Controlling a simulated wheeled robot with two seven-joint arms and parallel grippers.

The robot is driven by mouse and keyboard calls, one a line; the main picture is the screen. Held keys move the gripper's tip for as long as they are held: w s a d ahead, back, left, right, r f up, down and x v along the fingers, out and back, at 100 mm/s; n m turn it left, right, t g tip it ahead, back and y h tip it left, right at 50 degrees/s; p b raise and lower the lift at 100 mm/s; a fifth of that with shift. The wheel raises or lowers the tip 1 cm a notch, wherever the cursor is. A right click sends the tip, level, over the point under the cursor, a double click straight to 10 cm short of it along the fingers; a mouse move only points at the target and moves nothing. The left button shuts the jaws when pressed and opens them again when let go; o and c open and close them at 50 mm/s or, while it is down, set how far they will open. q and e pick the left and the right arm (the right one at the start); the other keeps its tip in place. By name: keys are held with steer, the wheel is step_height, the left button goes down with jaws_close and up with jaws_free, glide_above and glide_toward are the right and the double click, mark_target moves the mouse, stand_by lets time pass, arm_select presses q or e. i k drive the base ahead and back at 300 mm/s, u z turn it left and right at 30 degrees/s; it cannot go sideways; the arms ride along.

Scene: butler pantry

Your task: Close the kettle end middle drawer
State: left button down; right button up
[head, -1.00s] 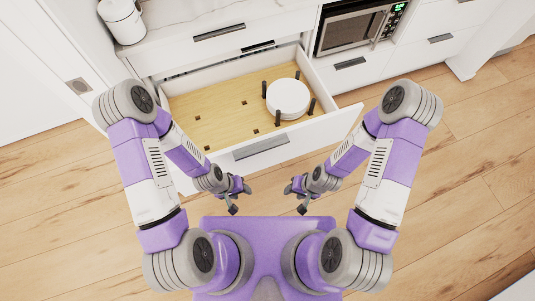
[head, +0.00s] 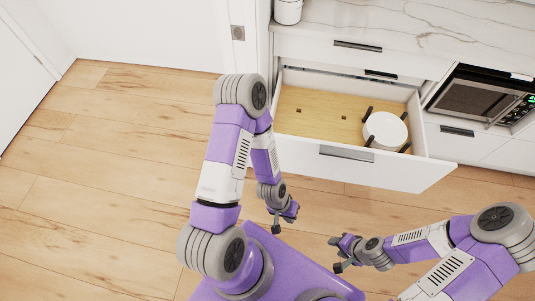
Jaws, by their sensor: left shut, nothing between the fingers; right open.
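The open drawer (head: 390,170) is pulled out from the white cabinet below the counter, with a dark bar handle (head: 346,152) on its front. Inside it a wooden peg board (head: 310,105) holds a stack of white plates (head: 385,130) between dark pegs. The kettle (head: 288,11) is partly cut off at the top edge, on the counter above. My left gripper (head: 283,221) is shut and empty, in front of the drawer and apart from it. My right gripper (head: 337,254) is open and empty, lower and to the right, also apart from the drawer.
A closed drawer front with a handle (head: 358,46) is above the open drawer. A microwave (head: 480,102) sits to the right, with another closed drawer (head: 457,132) below it. The wooden floor (head: 110,170) on the left is clear.

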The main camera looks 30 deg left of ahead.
mark_target(318, 126)
steer(key=z, duration=0.9)
steer(key=i, duration=0.75)
steer(key=u, duration=0.8)
